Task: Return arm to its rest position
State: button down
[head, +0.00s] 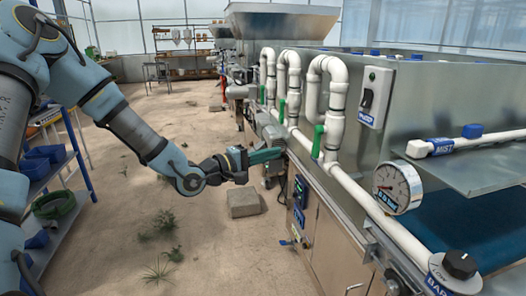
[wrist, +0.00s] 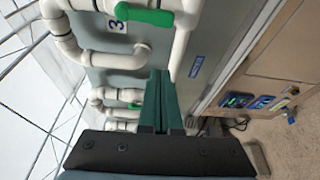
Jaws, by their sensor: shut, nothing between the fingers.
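My gripper (head: 284,152) is at the end of my arm, stretched from the left of the head view toward the tray seeder (head: 350,220). Its green fingers are shut and hold nothing. In the head view the fingertips are close to the machine's side, near the lower white pipes; I cannot tell whether they touch. In the wrist view the closed fingers (wrist: 160,95) point up the picture, with white pipes (wrist: 185,35) and a green valve handle (wrist: 145,16) beyond them.
White pipe loops (head: 325,95) with green handles run along the machine. A pump switch box (head: 375,97), a pressure gauge (head: 397,187) and a black knob (head: 459,264) are at right. A blue shelf rack (head: 50,165) stands left. A grey block (head: 243,203) lies on the floor below my gripper.

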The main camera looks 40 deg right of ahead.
jog(key=w+a+f+m+t+y, duration=0.1)
jog(key=w+a+f+t+y, duration=0.35)
jog(key=a, duration=0.75)
jog(key=w+a+f+m+t+y, duration=0.1)
jog(key=w+a+f+y, duration=0.55)
jog(key=a, duration=0.65)
jog(key=s+a+r+g+y, duration=0.1)
jog(key=s+a+r+y, duration=0.1)
jog(key=a, duration=0.5)
jog(key=s+a+r+g+y, duration=0.1)
jog(key=s+a+r+y, duration=0.1)
jog(key=a, duration=0.6)
jog(key=s+a+r+g+y, duration=0.1)
jog(key=s+a+r+y, duration=0.1)
jog(key=s+a, duration=0.3)
jog(key=shift+s+a+r+n+y, duration=0.35)
jog(key=shift+a+r, duration=0.35)
jog(key=shift+a, duration=0.5)
jog(key=shift+w, duration=0.1)
